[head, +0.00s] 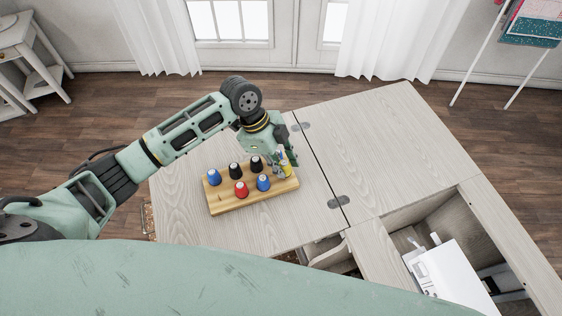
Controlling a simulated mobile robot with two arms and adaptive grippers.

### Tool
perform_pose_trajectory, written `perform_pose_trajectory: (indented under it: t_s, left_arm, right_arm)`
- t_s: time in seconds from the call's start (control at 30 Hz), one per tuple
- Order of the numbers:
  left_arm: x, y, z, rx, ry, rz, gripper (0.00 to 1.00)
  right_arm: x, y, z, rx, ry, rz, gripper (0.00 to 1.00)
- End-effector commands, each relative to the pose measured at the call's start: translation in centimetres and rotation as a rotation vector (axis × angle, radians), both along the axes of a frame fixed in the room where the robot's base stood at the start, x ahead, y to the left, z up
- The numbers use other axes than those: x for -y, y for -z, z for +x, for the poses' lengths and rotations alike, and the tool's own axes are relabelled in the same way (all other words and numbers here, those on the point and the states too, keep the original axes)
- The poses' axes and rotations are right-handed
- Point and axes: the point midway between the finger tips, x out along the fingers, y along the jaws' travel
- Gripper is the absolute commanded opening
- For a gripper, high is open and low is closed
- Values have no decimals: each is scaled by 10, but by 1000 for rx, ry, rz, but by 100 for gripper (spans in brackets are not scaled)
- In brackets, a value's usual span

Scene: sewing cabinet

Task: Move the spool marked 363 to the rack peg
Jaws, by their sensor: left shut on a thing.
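The wooden rack (255,203) lies on the left part of the cabinet top. On it stand two blue spools (213,178), two black spools (235,171) and a red spool (241,189). A bare peg (220,197) shows at the rack's front left. My left gripper (284,164) is over the rack's right end, shut on a yellow spool (286,157). The fingers partly cover this spool, and I cannot tell whether it is still on a peg. The spool markings are too small to read, so I cannot tell which is 363. My right gripper is not in view.
The pale wooden cabinet top (375,140) is clear to the right of the rack, with a hinged seam between its leaves. A white sewing machine (445,270) sits in the open well at lower right. My left arm crosses above the left side.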

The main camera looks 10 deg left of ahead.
Motion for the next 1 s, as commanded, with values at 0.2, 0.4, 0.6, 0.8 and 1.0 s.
perform_pose_trajectory:
  t_s: [0.2,0.4,0.6,0.8,1.0]
  left_arm:
    - [0,6,0,0,0,0,8]
    - [0,11,0,0,0,0,8]
    - [0,17,0,0,-1,0,8]
    - [0,22,0,-1,-1,0,8]
    - [0,23,0,0,0,0,8]
  right_arm:
    - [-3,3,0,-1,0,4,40]
    - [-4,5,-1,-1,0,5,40]
    - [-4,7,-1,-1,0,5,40]
    - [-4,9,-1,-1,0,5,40]
    - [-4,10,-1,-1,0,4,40]
